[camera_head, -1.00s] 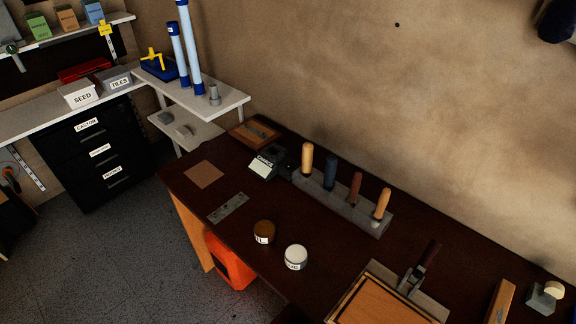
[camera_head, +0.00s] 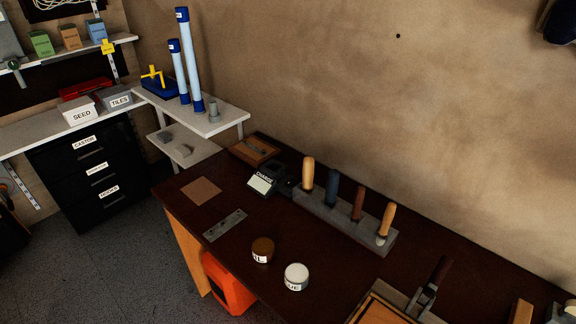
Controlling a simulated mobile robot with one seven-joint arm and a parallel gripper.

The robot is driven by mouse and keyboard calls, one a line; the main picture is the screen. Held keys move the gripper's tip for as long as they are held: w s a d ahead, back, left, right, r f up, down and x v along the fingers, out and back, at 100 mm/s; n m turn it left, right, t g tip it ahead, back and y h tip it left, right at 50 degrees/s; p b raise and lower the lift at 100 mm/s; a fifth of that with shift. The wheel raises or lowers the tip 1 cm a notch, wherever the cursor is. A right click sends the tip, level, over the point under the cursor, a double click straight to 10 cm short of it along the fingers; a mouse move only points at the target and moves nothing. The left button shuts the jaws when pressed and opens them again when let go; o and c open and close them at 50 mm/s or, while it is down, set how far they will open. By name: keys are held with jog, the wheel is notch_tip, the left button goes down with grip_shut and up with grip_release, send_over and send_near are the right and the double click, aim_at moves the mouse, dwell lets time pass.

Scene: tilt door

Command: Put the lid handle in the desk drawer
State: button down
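I cannot pick out a lid handle for certain. A dark-handled metal tool (camera_head: 436,280) lies by a framed wooden board (camera_head: 388,306) at the lower right. A small wooden tray (camera_head: 254,150) with a dark metal piece in it sits at the desk's far end. The dark brown desk (camera_head: 215,268) shows no drawer front in this view. A black cabinet (camera_head: 90,178) at the left has three labelled drawers, which look shut. My gripper is not in view.
A grey rack (camera_head: 342,220) holds several handled tools. Two round jars, brown (camera_head: 263,249) and white (camera_head: 296,276), stand near the desk's front edge. An orange-red object (camera_head: 228,285) is below the desk. Grey floor (camera_head: 115,260) is open between cabinet and desk.

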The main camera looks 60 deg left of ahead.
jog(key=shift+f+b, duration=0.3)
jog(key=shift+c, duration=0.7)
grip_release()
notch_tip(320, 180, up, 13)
jog(key=p, duration=0.2)
jog(key=shift+p, duration=0.3)
dwell(0.4)
